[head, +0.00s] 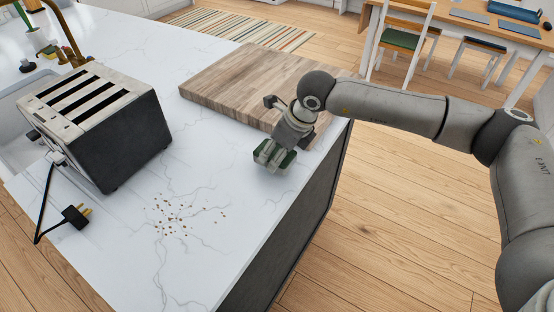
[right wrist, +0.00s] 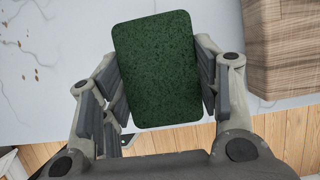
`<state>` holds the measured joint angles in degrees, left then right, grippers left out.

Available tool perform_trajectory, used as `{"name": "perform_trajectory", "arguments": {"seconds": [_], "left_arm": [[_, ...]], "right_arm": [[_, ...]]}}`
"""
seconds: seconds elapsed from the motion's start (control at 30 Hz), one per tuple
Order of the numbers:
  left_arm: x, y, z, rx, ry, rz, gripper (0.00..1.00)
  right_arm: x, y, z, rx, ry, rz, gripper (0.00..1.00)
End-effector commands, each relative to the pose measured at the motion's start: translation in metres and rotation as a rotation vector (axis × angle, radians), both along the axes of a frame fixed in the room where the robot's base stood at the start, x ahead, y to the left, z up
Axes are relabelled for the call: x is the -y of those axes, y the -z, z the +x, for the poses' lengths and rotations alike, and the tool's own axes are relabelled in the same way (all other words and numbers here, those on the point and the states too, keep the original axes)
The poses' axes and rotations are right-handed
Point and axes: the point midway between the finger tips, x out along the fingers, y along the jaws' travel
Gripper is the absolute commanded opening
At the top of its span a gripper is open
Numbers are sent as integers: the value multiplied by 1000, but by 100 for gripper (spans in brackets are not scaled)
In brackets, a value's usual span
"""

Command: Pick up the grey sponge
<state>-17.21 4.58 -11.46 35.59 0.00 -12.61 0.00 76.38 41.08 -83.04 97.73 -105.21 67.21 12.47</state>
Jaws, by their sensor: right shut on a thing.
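The sponge (head: 274,156) is held at the front right part of the white marble counter, in front of the cutting board. In the right wrist view its dark green scouring face (right wrist: 156,68) fills the space between the fingers. My right gripper (head: 277,153) is shut on the sponge, with a finger pressed on each side. In the head view the sponge looks grey and green, partly covered by the fingers. I cannot tell clearly whether it touches the counter. My left gripper is not in view.
A wooden cutting board (head: 222,84) lies behind the gripper. A toaster (head: 128,135) stands at the left, its plug (head: 76,216) lying loose on the counter. Crumbs (head: 178,215) are scattered in the middle front. The counter's edge drops off close by on the right.

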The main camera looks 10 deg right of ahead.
Motion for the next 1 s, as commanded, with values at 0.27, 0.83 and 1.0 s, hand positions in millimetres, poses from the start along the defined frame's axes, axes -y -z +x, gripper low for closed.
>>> {"name": "perform_trajectory", "arguments": {"seconds": [0.27,0.83,1.0], "left_arm": [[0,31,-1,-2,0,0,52],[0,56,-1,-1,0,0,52],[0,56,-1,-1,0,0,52]], "right_arm": [[-6,-61,-48,6,-7,-1,47],[-16,-104,-137,-1,-2,-1,47],[-16,-106,-140,-1,-1,-2,47]]}}
